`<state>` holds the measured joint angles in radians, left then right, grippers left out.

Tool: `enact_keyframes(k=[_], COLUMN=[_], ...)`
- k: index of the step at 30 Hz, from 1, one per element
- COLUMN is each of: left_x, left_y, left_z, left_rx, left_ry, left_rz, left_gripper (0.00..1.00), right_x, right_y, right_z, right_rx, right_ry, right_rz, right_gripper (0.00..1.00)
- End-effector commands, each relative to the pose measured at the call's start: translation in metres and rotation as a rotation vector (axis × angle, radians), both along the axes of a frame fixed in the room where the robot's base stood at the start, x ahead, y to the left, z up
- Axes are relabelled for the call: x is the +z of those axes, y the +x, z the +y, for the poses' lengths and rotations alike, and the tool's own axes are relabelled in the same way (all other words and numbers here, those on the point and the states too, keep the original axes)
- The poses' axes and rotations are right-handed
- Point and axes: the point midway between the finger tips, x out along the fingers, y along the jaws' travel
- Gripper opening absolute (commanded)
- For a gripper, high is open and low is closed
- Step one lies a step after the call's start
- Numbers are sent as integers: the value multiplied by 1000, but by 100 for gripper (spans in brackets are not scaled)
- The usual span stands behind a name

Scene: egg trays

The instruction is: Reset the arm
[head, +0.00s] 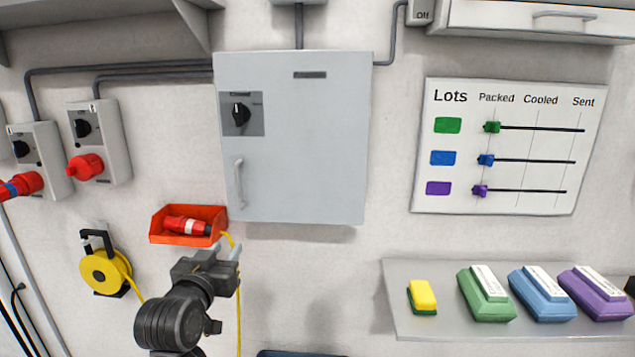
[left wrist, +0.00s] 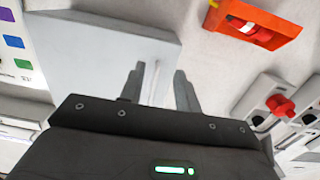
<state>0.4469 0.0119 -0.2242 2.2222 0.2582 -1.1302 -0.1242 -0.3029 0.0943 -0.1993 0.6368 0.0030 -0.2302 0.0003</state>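My left gripper (head: 227,252) is raised in front of the wall, below the grey cabinet (head: 300,150) and just right of and below the orange bin in the head view. Its two fingers (left wrist: 160,88) stand apart in the left wrist view, with nothing between them. Behind them in that view is the grey cabinet (left wrist: 95,60). The shelf with the egg trays is well to the right of the gripper: a green tray (head: 486,296), a blue one (head: 542,296) and a purple one (head: 596,294). My right gripper is in neither view.
An orange bin (head: 157,228) on the wall holds a red plug (head: 186,226). A yellow cable reel (head: 105,271) hangs at the left, its cable running behind my arm. A grey shelf (head: 440,328) also carries a yellow sponge (head: 423,295). A lots board (head: 500,205) hangs above it.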

Motion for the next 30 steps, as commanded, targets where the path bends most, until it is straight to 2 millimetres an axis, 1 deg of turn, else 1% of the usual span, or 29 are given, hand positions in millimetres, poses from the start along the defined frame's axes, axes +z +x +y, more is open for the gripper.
enact_keyframes(k=[1,2,3,5,6,8,9,11,12,14,15,17,18,24,26,27,28,30], left_x=[-44,-67,-97,-140,-167,-206,-230,-260,-277,-298,-309,-323,-331,-359,-364,-367,-379,-401], left_y=[-14,-23,-36,-60,-78,-108,-130,-163,-183,-212,-230,-255,-271,-343,-364,-378,-369,-363], left_z=[3,5,7,10,12,16,19,22,25,28,30,32,34,42,44,46,45,44], left_rx=[-3,-6,-9,-13,-16,-21,-23,-27,-29,-32,-34,-39,-40,-47,-50,-52,-51,-53], left_ry=[10,16,26,39,47,63,73,87,95,108,116,128,134,165,177,183,182,182], left_rz=[95,147,217,322,394,500,572,671,731,810,858,922,963,1140,1191,1224,1219,1226], left_gripper=[33,33,33,33,33,33,33,33,33,33,33,33,33,33,33,33,33,33], right_x=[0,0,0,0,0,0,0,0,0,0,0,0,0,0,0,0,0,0], right_y=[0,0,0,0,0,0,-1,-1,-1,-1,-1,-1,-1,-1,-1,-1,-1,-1], right_z=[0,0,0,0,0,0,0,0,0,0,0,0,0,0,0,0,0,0], right_rx=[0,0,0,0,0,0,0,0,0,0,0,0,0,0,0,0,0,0], right_ry=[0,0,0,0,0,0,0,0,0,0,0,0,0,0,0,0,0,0], right_rz=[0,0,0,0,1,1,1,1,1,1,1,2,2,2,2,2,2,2], right_gripper=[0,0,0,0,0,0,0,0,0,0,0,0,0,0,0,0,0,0])
